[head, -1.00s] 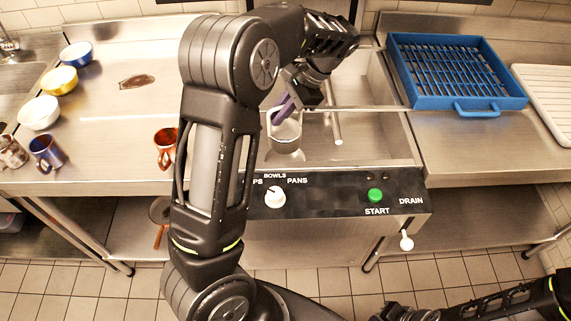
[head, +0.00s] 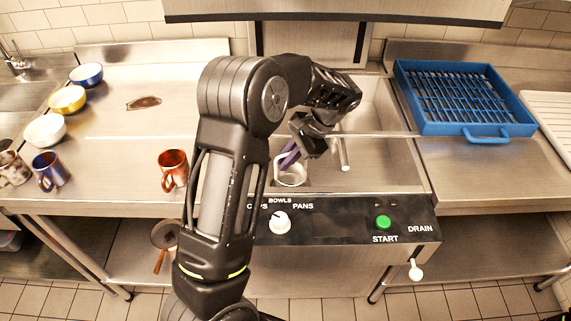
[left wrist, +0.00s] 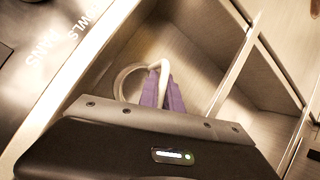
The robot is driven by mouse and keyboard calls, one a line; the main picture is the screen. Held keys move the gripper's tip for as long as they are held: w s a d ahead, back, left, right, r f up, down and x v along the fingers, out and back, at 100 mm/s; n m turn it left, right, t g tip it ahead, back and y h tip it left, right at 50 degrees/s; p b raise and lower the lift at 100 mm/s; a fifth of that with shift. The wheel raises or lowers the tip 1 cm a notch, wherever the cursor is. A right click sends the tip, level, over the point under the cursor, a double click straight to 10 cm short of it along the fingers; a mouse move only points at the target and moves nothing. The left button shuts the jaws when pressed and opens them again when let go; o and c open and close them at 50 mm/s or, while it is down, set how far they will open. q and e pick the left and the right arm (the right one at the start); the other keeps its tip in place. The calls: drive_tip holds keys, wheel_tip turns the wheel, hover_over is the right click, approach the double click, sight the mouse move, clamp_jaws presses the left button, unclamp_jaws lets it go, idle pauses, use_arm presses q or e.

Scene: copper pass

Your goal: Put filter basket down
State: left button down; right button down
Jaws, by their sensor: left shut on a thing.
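The filter basket (head: 291,174) is a small, pale round basket in the front left of the washer's sunken basin (head: 385,165). In the left wrist view its rim (left wrist: 119,84) and upright handle (left wrist: 165,72) show inside a compartment. My left gripper (head: 289,156) reaches down into the basin with its purple fingers, which also show in the left wrist view (left wrist: 163,93). It is shut on the basket's handle. I cannot tell whether the basket's underside touches the basin floor.
A control panel (head: 335,222) with a white knob and green start button fronts the basin. A metal rail crosses the basin. A blue rack (head: 465,98) stands right. A copper mug (head: 173,170), other mugs and several bowls stand left.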

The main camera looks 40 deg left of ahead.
use_arm(q)
wheel_tip(320, 180, down, 2)
drive_tip(key=shift+f, duration=0.2)
drive_tip(key=c, duration=1.5)
unclamp_jaws()
drive_tip(key=shift+c, duration=0.2)
drive_tip(key=shift+r, duration=0.1)
